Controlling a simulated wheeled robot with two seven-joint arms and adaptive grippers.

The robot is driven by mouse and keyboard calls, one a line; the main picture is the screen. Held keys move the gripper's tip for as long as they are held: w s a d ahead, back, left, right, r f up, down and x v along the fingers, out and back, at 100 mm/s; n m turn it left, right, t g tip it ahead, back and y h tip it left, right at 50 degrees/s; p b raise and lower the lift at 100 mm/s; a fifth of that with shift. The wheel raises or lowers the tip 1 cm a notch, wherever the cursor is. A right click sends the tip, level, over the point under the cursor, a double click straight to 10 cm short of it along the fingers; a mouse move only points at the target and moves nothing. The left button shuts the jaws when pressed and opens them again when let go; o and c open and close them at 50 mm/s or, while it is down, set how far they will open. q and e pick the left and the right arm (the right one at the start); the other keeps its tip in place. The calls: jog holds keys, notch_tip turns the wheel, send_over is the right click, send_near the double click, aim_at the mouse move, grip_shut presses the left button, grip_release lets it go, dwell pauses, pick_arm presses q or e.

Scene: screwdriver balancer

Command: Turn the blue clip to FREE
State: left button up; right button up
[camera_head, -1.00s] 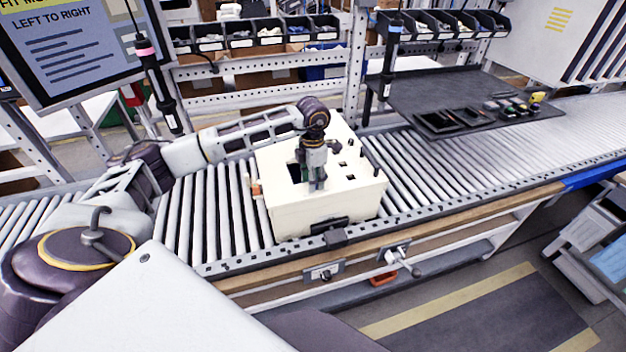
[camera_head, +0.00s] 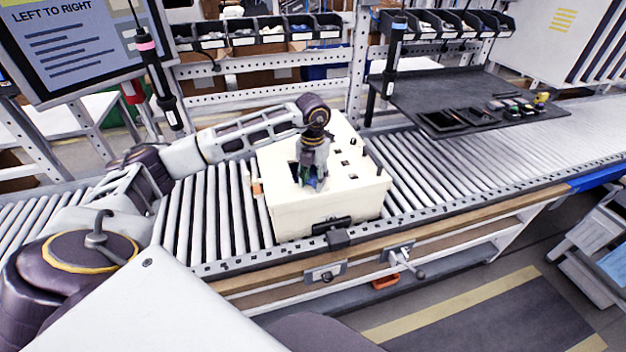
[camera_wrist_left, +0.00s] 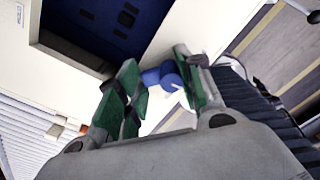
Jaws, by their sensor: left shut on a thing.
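The blue clip (camera_wrist_left: 165,76) shows in the left wrist view as a small rounded blue piece on a cream box (camera_head: 350,195). My left gripper (camera_wrist_left: 160,85) has its green-padded fingers on either side of it and is shut on it. In the head view my left gripper (camera_head: 311,184) points down at the box top, and only a speck of blue shows between its fingers. Any FREE marking is hidden or too small to read. My right gripper is not in view.
The box stands on a roller conveyor (camera_head: 430,185) and has a dark opening by the gripper. Two screwdrivers hang nearby, one with a pink ring (camera_head: 158,80) and one with a blue ring (camera_head: 393,60). A dark tray shelf (camera_head: 450,90) lies at the back right.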

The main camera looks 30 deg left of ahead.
pick_arm(q)
jog(key=n, duration=0.4)
jog(key=shift+s+d+n, duration=0.1)
jog(key=shift+s+n, duration=0.05)
jog(key=shift+n, duration=0.15)
jog(key=shift+s+d+n+b, duration=0.1)
jog(key=shift+n+b, duration=0.25)
jog(key=shift+n, duration=1.45)
jog(key=shift+r, duration=0.1)
jog(key=o, duration=1)
jog(key=shift+o, duration=0.2)
notch_tip(320, 180, up, 12)
